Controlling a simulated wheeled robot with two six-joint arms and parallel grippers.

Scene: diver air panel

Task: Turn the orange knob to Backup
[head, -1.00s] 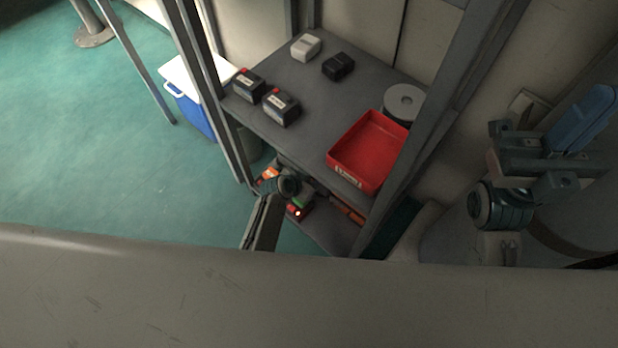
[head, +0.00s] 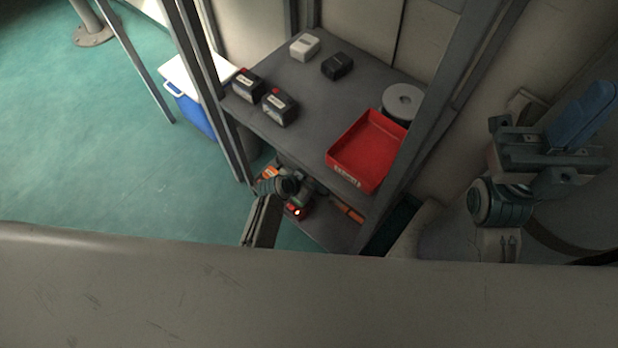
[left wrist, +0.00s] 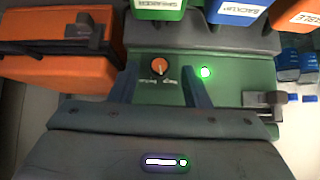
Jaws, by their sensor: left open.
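In the left wrist view, a small round orange knob (left wrist: 160,66) with a dark pointer mark sits on a green panel (left wrist: 232,62). Small upside-down words, one reading Backup, are printed just below it. My left gripper (left wrist: 158,88) is open, with its two blue fingers apart. The knob shows between and just beyond the fingertips, with no visible contact. In the head view my left gripper (head: 305,187) is low by the lower shelf, small and partly hidden by my wrist. My right gripper (head: 583,118) is at the far right, seen edge-on, its opening unclear.
A green light (left wrist: 205,72) glows beside the knob. An orange box (left wrist: 60,62) with a latch is left, and labelled green, blue and orange blocks line the top. In the head view, a shelf (head: 300,70) carries a red tray (head: 345,172) and batteries; its post is near my left arm.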

